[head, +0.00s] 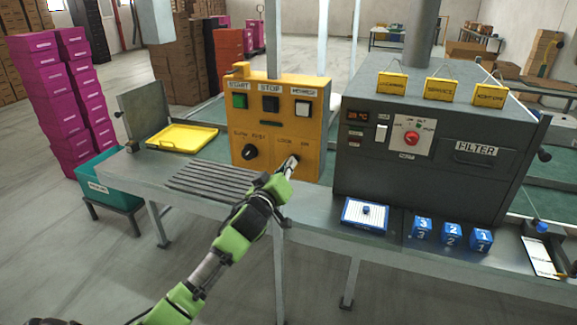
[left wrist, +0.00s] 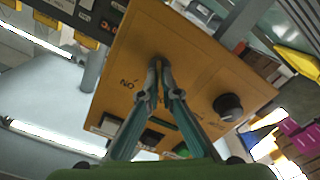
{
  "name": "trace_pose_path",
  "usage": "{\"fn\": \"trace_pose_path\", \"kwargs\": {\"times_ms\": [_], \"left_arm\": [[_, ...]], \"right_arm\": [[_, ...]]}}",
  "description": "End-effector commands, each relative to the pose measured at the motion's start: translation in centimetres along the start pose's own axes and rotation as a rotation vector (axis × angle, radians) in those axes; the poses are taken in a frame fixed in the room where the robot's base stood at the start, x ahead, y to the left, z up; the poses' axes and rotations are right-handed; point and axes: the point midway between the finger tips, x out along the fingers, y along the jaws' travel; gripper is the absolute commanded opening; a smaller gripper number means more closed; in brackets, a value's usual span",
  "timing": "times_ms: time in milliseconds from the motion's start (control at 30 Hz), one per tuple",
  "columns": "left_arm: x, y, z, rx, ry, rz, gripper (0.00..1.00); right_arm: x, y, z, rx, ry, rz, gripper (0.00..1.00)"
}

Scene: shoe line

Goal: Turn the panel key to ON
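The yellow control panel (head: 270,152) stands on the metal bench. It carries a key switch at its lower right, between the labels LOCK and ON. My left gripper (head: 291,163) reaches to this switch, with its fingertips at the panel face. In the left wrist view the panel (left wrist: 190,75) appears upside down, and the fingertips of my left gripper (left wrist: 159,66) come together on the key. The fingers hide most of the key, so its angle cannot be told. The ON label (left wrist: 127,84) shows beside the fingers. My right gripper is not in view.
A black SLOW/FAST knob (head: 249,152) sits left of the key, below green, black and white buttons. A grey filter machine (head: 430,150) stands close on the right. A yellow tray (head: 182,137) lies left; numbered blue cubes (head: 451,235) stand at the front right.

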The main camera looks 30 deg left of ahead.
Motion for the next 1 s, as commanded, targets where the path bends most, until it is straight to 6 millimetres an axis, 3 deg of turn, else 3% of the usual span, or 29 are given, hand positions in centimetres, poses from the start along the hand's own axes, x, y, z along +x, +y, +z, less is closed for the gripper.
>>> {"fn": "trace_pose_path", "kwargs": {"times_ms": [367,1000], "left_arm": [[0.0,0.1,-0.1,0.123,-0.001,-0.002,0.0],[0.0,0.3,0.0,0.706,-0.001,-0.001,0.0]], "right_arm": [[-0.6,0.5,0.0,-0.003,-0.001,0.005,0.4],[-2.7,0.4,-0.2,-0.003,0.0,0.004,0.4]]}}
